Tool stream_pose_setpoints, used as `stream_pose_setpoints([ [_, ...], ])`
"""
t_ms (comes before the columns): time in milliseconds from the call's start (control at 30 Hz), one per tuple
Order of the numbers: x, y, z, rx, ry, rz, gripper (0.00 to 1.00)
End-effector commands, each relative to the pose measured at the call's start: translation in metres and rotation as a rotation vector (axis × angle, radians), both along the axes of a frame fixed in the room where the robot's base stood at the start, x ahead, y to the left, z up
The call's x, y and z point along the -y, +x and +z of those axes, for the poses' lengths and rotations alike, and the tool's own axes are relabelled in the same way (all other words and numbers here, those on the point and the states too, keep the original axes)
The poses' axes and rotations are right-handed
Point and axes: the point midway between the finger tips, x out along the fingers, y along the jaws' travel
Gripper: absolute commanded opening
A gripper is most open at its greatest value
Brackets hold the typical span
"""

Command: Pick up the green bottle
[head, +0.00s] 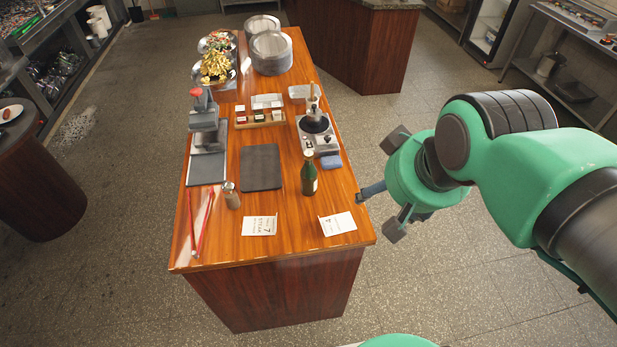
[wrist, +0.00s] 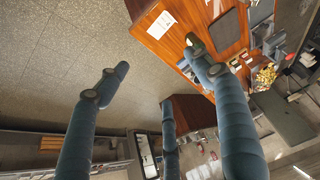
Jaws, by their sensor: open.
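The green bottle (head: 309,173) stands upright on the right side of the wooden counter (head: 283,222) in the head view, behind a white card. My gripper (head: 384,188) has three fingers and is open and empty. It is off the counter's right edge, to the right of the bottle and apart from it. In the wrist view its fingers (wrist: 160,85) are spread wide with nothing between them.
White cards (head: 338,223) (head: 259,225), a shaker (head: 231,195), red tongs (head: 203,225) and a black board (head: 261,167) lie near the bottle. A burner unit (head: 317,135) stands behind it, with a blue cloth (head: 331,161). The floor (head: 445,275) right of the counter is clear.

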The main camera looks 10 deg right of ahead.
Motion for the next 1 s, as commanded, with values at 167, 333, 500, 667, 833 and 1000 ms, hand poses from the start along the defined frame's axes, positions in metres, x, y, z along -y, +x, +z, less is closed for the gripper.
stream_pose_setpoints([
  [167, -0.004, 0.028, 0.011, -0.039, -0.013, 0.037, 0.66],
  [333, -0.009, 0.066, 0.019, -0.09, -0.031, 0.089, 0.66],
  [500, -0.017, 0.109, 0.021, -0.142, -0.05, 0.147, 0.66],
  [667, -0.025, 0.149, 0.016, -0.189, -0.065, 0.202, 0.66],
  [833, -0.036, 0.191, 0.003, -0.24, -0.081, 0.26, 0.66],
  [1000, -0.046, 0.23, -0.016, -0.291, -0.095, 0.321, 0.66],
])
